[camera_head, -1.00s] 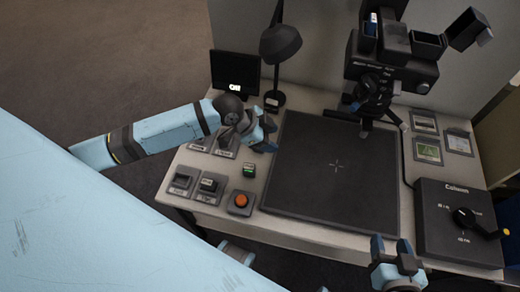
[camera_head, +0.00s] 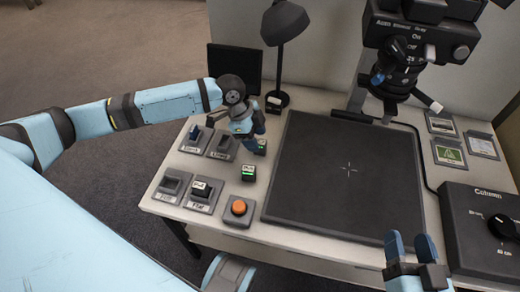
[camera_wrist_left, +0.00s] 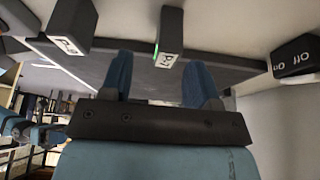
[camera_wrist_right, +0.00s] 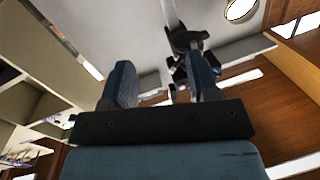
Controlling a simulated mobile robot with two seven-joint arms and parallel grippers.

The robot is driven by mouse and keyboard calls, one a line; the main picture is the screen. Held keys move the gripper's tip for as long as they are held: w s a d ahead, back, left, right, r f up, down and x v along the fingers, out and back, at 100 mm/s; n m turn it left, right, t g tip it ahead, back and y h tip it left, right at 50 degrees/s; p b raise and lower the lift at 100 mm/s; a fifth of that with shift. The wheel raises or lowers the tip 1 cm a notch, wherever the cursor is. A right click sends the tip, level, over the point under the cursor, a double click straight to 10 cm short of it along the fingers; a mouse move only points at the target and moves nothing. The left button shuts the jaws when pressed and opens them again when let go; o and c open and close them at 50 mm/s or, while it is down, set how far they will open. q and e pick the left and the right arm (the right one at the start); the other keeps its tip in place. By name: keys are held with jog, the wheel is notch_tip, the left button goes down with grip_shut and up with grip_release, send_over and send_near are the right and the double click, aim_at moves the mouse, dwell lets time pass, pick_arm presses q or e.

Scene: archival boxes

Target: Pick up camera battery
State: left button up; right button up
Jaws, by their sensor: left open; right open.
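Small dark battery-like blocks with white labels stand on the table. One block with a green light (camera_head: 248,172) stands near the front left of the mat. Another (camera_head: 260,147) is just below my left gripper (camera_head: 250,132), partly hidden by it. In the left wrist view, a block marked P-1 (camera_wrist_left: 170,36) with a green edge is ahead of the open fingers, roughly between them, and a P-2 block (camera_wrist_left: 70,28) is to the left. I cannot tell which block is the camera battery. My left gripper is open and empty. My right gripper (camera_head: 411,246) is open and empty at the front right.
An orange button (camera_head: 239,208) is nearby. A large dark mat (camera_head: 345,180) is clear. A lamp (camera_head: 284,25), monitor (camera_head: 235,67), camera stand (camera_head: 390,85) and column control box (camera_head: 478,235) surround it.

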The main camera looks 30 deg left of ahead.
aim_at(259, 142)
pick_arm(q)
jog(key=b+x, duration=0.1)
jog(key=x, duration=0.2)
jog(key=b+x, duration=0.1)
jog(key=x, duration=0.1)
jog(key=shift+w+a+f+b, duration=0.1)
jog(key=shift+w+a+b, duration=0.05)
jog(key=shift+w+b, duration=0.2)
jog(key=shift+f, duration=0.15)
pick_arm(e)
jog(key=r, duration=0.1)
jog(key=a+r+t+y, duration=0.1)
jog(key=r, duration=0.1)
jog(key=r+t, duration=0.1)
jog(key=shift+s+a+r+y, duration=0.25)
jog(key=shift+r+y, duration=0.15)
pick_arm(q)
jog(key=shift+c, duration=0.4)
jog(key=c, duration=0.9)
